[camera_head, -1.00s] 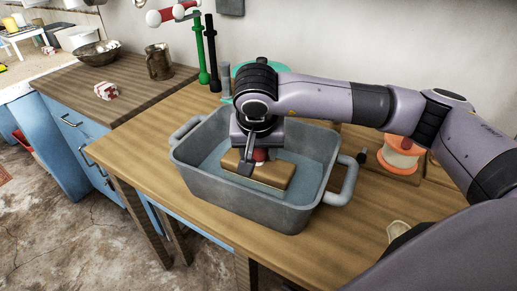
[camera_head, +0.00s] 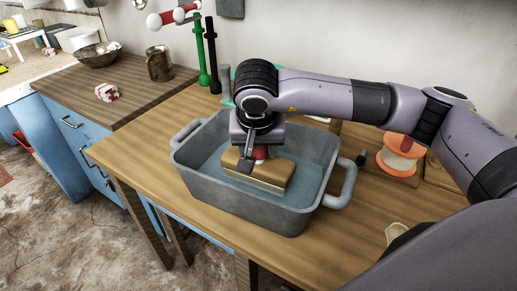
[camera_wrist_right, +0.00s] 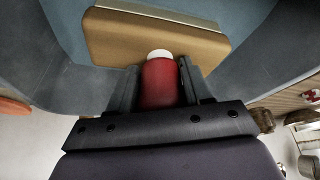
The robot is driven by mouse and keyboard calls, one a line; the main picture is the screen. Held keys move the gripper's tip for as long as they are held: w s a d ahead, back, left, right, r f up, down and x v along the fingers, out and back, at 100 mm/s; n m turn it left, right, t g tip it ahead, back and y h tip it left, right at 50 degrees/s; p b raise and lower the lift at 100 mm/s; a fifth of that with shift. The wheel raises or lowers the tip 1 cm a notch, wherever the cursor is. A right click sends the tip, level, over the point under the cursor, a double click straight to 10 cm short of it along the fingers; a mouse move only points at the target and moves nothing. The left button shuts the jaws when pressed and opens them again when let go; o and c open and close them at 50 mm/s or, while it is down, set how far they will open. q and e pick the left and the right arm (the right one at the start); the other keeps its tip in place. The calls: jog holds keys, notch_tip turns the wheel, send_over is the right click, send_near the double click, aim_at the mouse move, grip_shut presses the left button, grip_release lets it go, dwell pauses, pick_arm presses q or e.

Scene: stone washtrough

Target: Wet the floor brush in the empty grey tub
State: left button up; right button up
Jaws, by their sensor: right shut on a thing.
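The grey tub (camera_head: 250,211) with two side handles stands on the wooden counter. Its inside shows a flat blue-grey surface; I cannot tell whether this is water or bare bottom. The floor brush (camera_head: 270,173) is a tan wooden block with a red grip and a pale strip along its lower edge. It is inside the tub, roughly level. My right gripper (camera_head: 252,158) is shut on the red grip from above. The right wrist view shows the fingers (camera_wrist_right: 158,82) on both sides of the grip and the block (camera_wrist_right: 205,45) beyond. My left gripper is not in view.
An orange and white spool-like object (camera_head: 397,160) stands right of the tub. Green and black upright rods (camera_head: 208,60) stand behind it. A metal mug (camera_head: 158,64), bowl (camera_head: 97,55) and small red-white item (camera_head: 107,92) are on the left counter.

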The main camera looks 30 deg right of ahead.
notch_tip(320, 180, up, 6)
jog(key=p, duration=0.3)
jog(key=shift+f, duration=0.1)
jog(key=shift+r+p, duration=1.9)
jog(key=shift+r, duration=1.4)
jog(key=shift+s, duration=0.15)
